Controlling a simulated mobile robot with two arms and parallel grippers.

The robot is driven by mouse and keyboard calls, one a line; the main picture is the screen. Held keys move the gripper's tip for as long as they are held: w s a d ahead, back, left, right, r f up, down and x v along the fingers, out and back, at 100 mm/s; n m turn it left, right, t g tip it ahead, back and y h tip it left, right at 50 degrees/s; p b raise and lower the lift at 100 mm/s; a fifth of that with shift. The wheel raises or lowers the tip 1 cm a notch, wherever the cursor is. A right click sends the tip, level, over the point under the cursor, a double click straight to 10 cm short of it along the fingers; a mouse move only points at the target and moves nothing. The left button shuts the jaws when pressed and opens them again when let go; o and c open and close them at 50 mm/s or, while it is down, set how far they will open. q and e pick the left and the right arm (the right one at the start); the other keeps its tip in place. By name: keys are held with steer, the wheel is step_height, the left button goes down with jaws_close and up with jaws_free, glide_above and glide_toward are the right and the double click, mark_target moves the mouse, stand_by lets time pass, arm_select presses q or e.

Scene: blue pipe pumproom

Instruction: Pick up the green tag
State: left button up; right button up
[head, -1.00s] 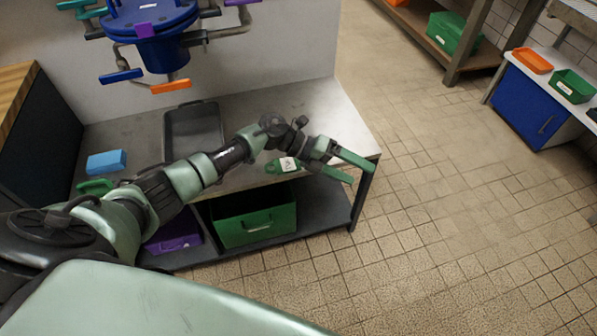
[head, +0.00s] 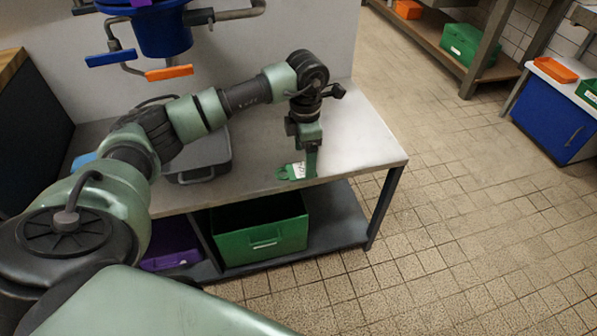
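The green tag (head: 287,173), with a white label, lies near the front edge of the grey metal table. My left gripper (head: 311,174) points down at the tag's right side, with its fingertips close to the tabletop. The fingers line up one behind the other in this view, so their gap is hidden. I cannot tell whether they touch the tag. My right gripper is not in view.
A dark tray (head: 205,157) and a partly hidden blue block (head: 83,160) are on the table behind my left arm. Blue piping with an orange handle (head: 169,73) hangs above. A green crate (head: 262,228) and a purple bin (head: 171,260) stand on the lower shelf. The tabletop's right end is clear.

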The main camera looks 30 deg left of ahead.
mark_target(295, 171)
arm_select(q)
step_height(295, 171, down, 3)
steer(key=shift+r, duration=0.1)
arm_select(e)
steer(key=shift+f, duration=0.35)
arm_select(q)
steer(key=shift+c, duration=0.3)
